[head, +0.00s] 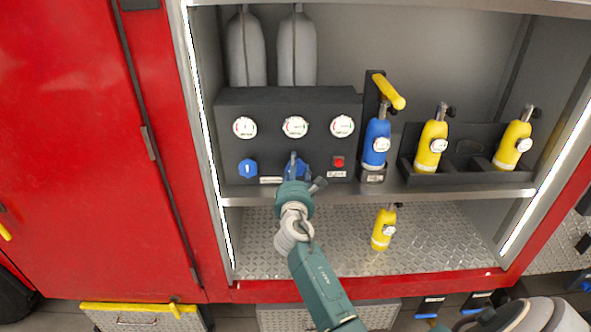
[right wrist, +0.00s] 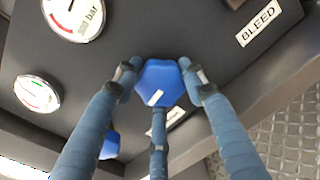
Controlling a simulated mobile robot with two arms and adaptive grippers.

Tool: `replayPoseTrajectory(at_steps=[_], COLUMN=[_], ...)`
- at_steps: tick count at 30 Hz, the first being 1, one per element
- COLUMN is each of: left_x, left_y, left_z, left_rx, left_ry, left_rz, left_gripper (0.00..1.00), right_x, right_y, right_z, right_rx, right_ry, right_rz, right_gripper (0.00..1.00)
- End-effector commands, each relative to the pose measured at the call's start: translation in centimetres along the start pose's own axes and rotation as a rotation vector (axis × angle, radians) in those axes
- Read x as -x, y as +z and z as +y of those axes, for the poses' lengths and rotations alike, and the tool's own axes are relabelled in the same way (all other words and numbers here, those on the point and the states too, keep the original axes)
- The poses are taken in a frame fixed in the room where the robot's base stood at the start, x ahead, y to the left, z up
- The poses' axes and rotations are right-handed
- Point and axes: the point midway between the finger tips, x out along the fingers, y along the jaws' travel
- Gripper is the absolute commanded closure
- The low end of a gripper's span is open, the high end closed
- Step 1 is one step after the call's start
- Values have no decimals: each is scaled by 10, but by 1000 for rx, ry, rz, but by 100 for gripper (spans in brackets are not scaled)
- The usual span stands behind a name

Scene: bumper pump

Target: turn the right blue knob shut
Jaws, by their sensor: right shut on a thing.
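The right blue knob (head: 303,167) sits low on the dark pump panel (head: 270,106), under the middle gauge. My right gripper (head: 297,174) reaches it from below and partly covers it in the head view. In the right wrist view the blue knob (right wrist: 158,80) is between the fingers of my right gripper (right wrist: 159,88), which are shut around it. A white mark on its face stands slanted. The left blue knob (head: 248,168) is free, and part of it shows in the wrist view (right wrist: 110,145). My left gripper is not in view.
A red button (head: 338,162) lies just right of the knob, above a label. Three gauges, among them the middle one (head: 295,127), sit above. A blue cylinder (head: 376,143) with a yellow handle and yellow cylinders (head: 431,146) stand to the right. The shelf edge (head: 400,193) runs below.

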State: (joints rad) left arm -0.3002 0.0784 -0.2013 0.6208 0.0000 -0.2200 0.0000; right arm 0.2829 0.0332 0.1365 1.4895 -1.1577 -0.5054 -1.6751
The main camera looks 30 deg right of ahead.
Motion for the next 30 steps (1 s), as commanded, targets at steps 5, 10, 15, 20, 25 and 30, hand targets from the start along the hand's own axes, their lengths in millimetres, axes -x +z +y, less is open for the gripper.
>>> replayPoseTrajectory(at_steps=[5,10,15,20,25,30], left_x=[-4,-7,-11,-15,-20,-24], left_y=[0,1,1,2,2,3], left_z=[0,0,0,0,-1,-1], left_rx=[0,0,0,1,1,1], left_ry=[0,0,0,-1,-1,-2], left_rz=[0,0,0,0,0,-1], left_gripper=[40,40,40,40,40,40], right_x=[-1,-1,-1,-1,-1,-1], right_y=[3,3,3,3,3,3], right_z=[0,0,-1,-1,-2,-2], right_rx=[-169,-331,-493,-644,-807,-968], right_ry=[1,1,1,0,0,0], right_rz=[3,11,19,26,35,43], right_gripper=[85,85,85,85,85,85])
